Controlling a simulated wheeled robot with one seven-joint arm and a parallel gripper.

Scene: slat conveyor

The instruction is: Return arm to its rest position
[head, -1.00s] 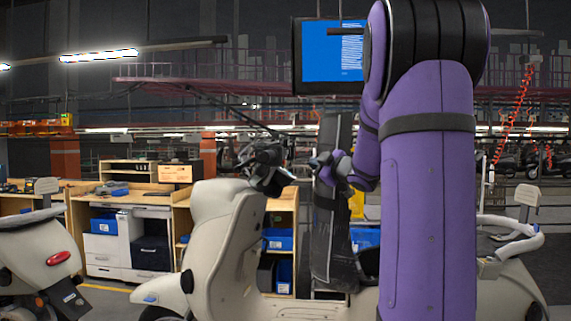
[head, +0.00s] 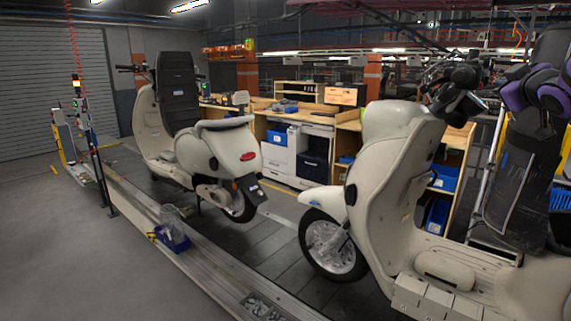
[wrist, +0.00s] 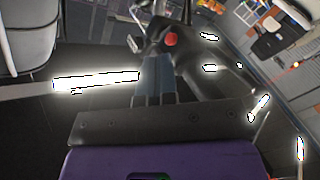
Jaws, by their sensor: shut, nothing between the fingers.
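My gripper (wrist: 157,62) shows in the wrist view as two blue-grey fingers side by side, shut and empty. Just beyond the fingertips in that view is a dark handlebar part with a red button (wrist: 171,39); I cannot tell whether they touch. In the head view my purple wrist links are at the right edge, beside the near cream scooter (head: 395,170) and its black handlebar (head: 457,92). The gripper itself is hard to make out there against the dark parts. Most of my arm is outside the head view.
A second cream scooter (head: 205,150) stands farther left on the slat conveyor (head: 270,240). A blue bin (head: 173,238) sits on the conveyor's rail. A wooden workbench (head: 345,116) runs behind the scooters. The grey floor at the left is clear.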

